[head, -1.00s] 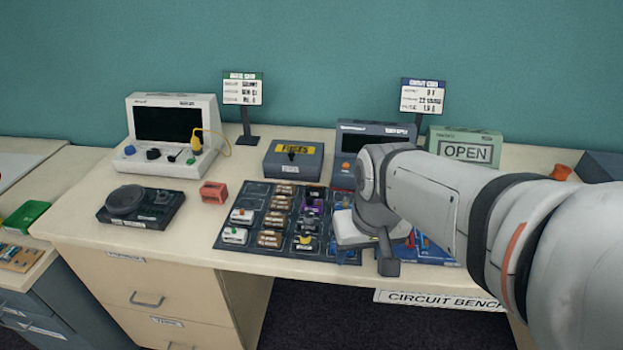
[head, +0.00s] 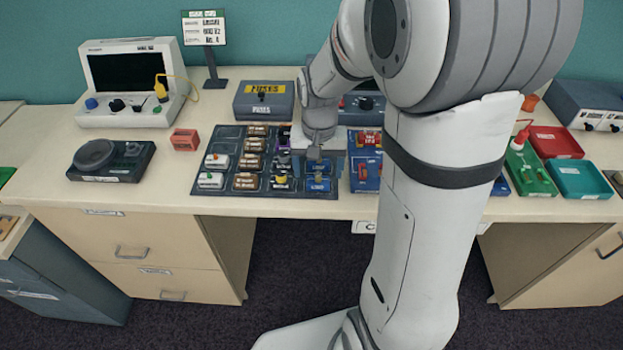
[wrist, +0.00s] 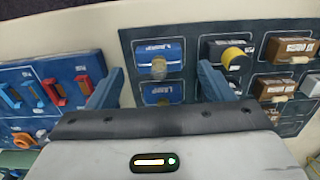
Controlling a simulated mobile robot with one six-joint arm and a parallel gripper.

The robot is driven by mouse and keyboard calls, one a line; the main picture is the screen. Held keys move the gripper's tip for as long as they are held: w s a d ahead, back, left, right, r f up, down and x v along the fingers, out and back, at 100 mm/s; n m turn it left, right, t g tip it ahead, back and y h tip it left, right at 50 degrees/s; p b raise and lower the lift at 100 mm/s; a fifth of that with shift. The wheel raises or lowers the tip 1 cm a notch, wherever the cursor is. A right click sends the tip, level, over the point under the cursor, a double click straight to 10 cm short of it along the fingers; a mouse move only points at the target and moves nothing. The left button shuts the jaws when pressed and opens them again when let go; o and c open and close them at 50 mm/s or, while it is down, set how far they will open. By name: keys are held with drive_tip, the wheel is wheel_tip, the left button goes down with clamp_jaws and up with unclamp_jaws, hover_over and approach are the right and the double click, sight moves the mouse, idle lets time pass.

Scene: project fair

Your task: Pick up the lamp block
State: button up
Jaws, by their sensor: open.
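Two blue blocks with white labels that seem to read "Lamp" stand one behind the other on the dark block tray (wrist: 133,45). One blue block (wrist: 180,62) carries a pale round bulb, and the other blue block (wrist: 160,92) is partly covered by my gripper body. My gripper (wrist: 160,82) is open, its two fingers apart on either side of the blue blocks, with nothing between them held. In the head view my gripper (head: 315,158) points down over the right column of the tray, where a blue block (head: 317,185) shows just in front of it.
Other blocks fill the tray, including a black one with a yellow knob (wrist: 232,58) close to one finger. A blue board (wrist: 50,75) with red and orange parts lies beside the tray. A red block (head: 185,140) and a dark round-topped device (head: 112,160) stand left.

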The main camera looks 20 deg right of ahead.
drive_tip(key=shift+f, duration=1.35)
drive_tip(key=shift+c, duration=0.5)
drive_tip(key=c, duration=1)
drive_tip(key=shift+o, duration=0.2)
